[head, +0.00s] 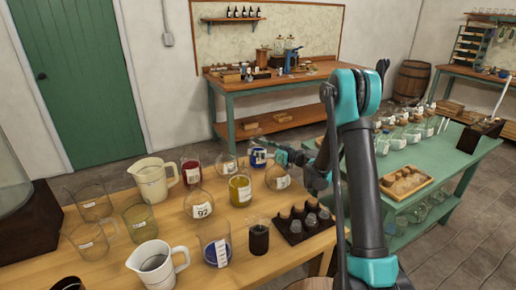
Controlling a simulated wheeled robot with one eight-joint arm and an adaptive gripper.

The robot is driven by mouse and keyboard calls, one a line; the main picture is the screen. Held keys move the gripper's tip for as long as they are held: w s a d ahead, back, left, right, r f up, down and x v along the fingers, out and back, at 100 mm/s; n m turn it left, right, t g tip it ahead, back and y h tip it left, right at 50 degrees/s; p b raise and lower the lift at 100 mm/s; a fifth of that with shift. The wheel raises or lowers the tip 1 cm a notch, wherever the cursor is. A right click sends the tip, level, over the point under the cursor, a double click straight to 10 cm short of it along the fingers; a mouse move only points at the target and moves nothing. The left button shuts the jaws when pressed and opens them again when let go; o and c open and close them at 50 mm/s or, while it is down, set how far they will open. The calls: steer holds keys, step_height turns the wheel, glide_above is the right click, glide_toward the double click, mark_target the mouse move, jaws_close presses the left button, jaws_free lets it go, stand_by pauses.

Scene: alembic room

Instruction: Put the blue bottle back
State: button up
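A small glass vessel with dark blue contents and a white label (258,158) is at the far right edge of the near wooden table, in the head view. My gripper (277,155) is right beside it, reaching in from the right. The fingertips are small and overlap the vessel's right side. I cannot tell whether they are closed on it, or whether it touches the table.
The wooden table (110,269) is crowded with labelled flasks, beakers and white jugs (152,182). A dark rack of stoppered bottles (303,224) is at its right edge. A green table (448,158) with glassware and a tray (406,184) stands right. A workbench (262,84) is behind.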

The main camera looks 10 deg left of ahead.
steer(key=shift+o, duration=0.6)
steer(key=shift+r, duration=0.1)
steer(key=v, duration=1.2)
